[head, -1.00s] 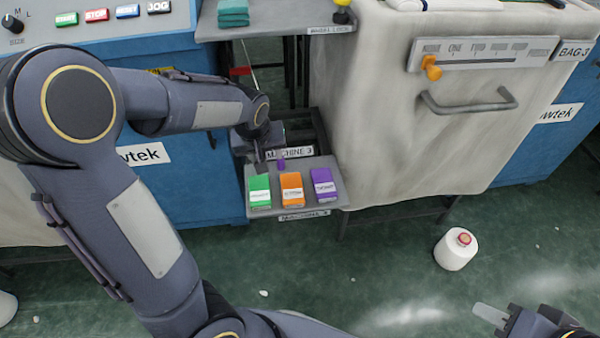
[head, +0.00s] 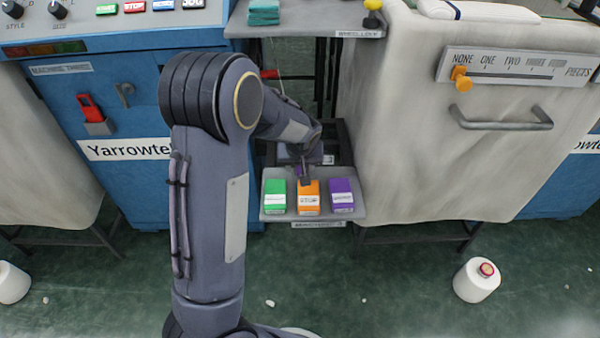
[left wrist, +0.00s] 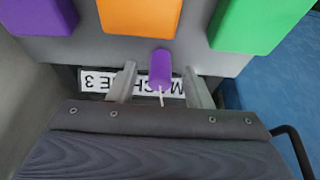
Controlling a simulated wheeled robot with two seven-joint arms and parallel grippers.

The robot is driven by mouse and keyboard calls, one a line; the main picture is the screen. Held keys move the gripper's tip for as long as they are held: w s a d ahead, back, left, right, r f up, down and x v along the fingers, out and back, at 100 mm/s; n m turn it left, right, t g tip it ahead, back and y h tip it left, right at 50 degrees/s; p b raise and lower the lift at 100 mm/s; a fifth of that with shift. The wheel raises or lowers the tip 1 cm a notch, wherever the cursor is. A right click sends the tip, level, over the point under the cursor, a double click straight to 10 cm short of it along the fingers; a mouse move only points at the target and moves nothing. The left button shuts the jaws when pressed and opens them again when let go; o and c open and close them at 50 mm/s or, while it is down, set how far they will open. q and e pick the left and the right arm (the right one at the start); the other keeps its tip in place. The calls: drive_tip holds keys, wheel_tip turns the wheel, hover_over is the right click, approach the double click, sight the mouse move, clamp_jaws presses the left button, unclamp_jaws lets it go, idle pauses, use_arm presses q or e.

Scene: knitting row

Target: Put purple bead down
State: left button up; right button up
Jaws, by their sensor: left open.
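The purple bead (left wrist: 160,66) is a small cylinder with a thin white piece at its near end. In the left wrist view it sits between the two fingers of my left gripper (head: 304,181), with a gap on each side. The gripper is open, above the small grey shelf (head: 270,214) by the orange block. The bead overlaps the shelf's edge in the wrist view; I cannot tell what it rests on. In the head view the gripper mostly hides it. My right gripper is not in view.
A green block (head: 275,195), an orange block (head: 308,198) and a purple block (head: 342,196) stand in a row on the shelf. A grey covered machine (head: 440,150) with a handle is close on the right. A white cone (head: 476,281) stands on the floor.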

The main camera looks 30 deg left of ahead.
use_arm(q)
drive_tip(key=shift+r, duration=0.1)
clamp_jaws()
